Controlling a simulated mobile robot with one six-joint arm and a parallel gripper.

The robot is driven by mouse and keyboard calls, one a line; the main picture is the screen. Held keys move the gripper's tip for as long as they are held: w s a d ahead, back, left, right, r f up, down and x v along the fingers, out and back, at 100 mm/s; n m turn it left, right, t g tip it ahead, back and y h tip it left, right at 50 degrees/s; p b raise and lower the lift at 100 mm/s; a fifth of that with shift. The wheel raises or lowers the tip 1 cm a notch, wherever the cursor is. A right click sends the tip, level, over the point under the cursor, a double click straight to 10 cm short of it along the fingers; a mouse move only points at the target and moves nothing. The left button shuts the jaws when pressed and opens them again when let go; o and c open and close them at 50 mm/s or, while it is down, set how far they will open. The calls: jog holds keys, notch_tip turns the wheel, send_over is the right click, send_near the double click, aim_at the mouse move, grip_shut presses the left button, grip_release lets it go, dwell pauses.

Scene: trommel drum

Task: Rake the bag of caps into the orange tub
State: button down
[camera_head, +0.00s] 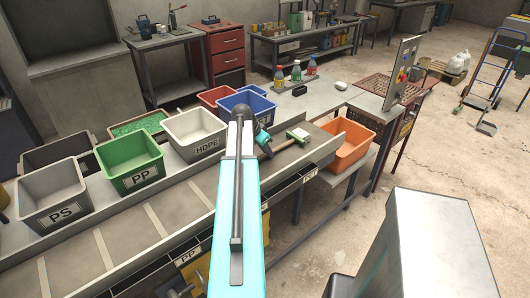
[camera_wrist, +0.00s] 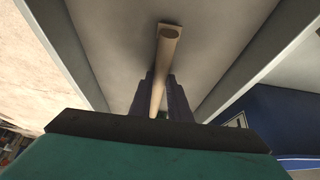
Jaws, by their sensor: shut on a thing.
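My gripper (camera_head: 264,143) is shut on a pale wooden handle (camera_head: 284,145), low over the grey sorting chute. In the wrist view the handle (camera_wrist: 167,65) runs out from between the dark jaws (camera_wrist: 158,100) along the chute floor. A small white and green item (camera_head: 299,134) lies at the far end of the handle; it may be the bag of caps, but it is too small to tell. The orange tub (camera_head: 352,149) stands just past the chute's right end. Its inside shows only in part, and the tub is out of the wrist view.
The chute (camera_head: 168,206) has raised side walls. Beyond it stand the HDPE bin (camera_head: 194,127), the green PP bin (camera_head: 131,168), the grey PS bin (camera_head: 65,195), and red and blue bins. Several bottles (camera_head: 295,73) stand on the bench behind.

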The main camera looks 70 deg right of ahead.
aim_at(295, 136)
jog(key=shift+s+d, duration=0.55)
jog(key=shift+d, duration=0.35)
jog(key=shift+s+d, duration=0.55)
jog(key=shift+d, duration=0.3)
jog(key=shift+s+d, duration=0.1)
jog(key=shift+d, duration=0.05)
jog(key=shift+s+d+b, duration=0.2)
jog(key=shift+s+d, duration=0.35)
jog(key=shift+d, duration=0.25)
jog(key=shift+s+d+b, duration=0.15)
jog(key=shift+s+d, duration=0.35)
jog(key=shift+d, duration=0.3)
jog(key=shift+s+d+b, duration=0.2)
jog(key=shift+s+d, duration=0.35)
jog(key=shift+d, duration=0.4)
jog(key=shift+s+d+b, duration=0.1)
jog(key=shift+s+d, duration=0.45)
jog(key=shift+d, duration=0.25)
jog(key=shift+s+d+b, duration=0.15)
jog(key=shift+s+d, duration=0.35)
jog(key=shift+d, duration=0.25)
jog(key=shift+s+d+b, duration=0.1)
jog(key=shift+s+d, duration=0.45)
jog(key=shift+d, duration=0.25)
jog(key=shift+r, duration=0.15)
jog(key=s+d+r+p+v, duration=0.1)
jog(key=p+v, duration=0.2)
jog(key=v, duration=0.7)
jog(key=shift+d+p, duration=0.2)
jog(key=shift+p, duration=0.2)
